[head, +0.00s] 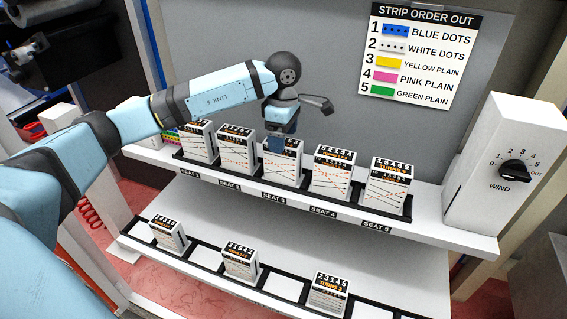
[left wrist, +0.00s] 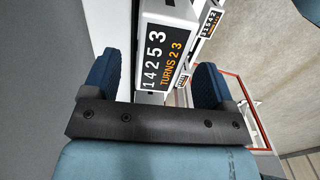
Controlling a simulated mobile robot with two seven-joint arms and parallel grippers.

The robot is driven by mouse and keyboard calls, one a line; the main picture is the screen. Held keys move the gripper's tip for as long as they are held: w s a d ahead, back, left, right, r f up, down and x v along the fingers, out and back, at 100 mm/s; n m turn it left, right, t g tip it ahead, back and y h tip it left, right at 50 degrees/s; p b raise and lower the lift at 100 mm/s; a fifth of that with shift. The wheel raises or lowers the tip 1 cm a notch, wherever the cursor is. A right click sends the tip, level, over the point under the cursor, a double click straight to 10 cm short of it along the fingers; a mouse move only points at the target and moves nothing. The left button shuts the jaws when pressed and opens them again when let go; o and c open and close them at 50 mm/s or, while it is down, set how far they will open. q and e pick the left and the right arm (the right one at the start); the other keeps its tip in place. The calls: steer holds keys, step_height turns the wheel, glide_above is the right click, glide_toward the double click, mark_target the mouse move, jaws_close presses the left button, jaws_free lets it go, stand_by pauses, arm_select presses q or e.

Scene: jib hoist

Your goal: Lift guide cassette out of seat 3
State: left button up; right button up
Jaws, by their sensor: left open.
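The guide cassette in seat 3 (head: 284,168) is a white block with a black top label and orange marks on its face. It stands upright in the upper rack above the SEAT 3 tag (head: 273,199). My left gripper (head: 277,142) is pointing down at its top, and hides part of the label. In the left wrist view the cassette's label (left wrist: 163,58) reads 14253, TURNS 2 3. It shows between the two blue fingers (left wrist: 152,82), which are apart. I cannot tell whether either finger touches it. My right gripper is not in view.
Cassettes stand close on both sides, in seat 2 (head: 236,148) and seat 4 (head: 331,172); seat 5 (head: 388,187) is also filled. The lower shelf holds three cassettes, one at the middle (head: 241,262). A WIND dial box (head: 505,140) stands right. A STRIP ORDER OUT sign (head: 424,55) hangs behind.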

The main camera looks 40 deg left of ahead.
mark_target(283, 160)
arm_select(q)
step_height(283, 160, down, 4)
steer(key=shift+f+p, duration=0.1)
steer(key=shift+p, duration=0.6)
steer(key=shift+f, duration=0.55)
steer(key=c, duration=1.3)
steer(key=shift+r, duration=0.1)
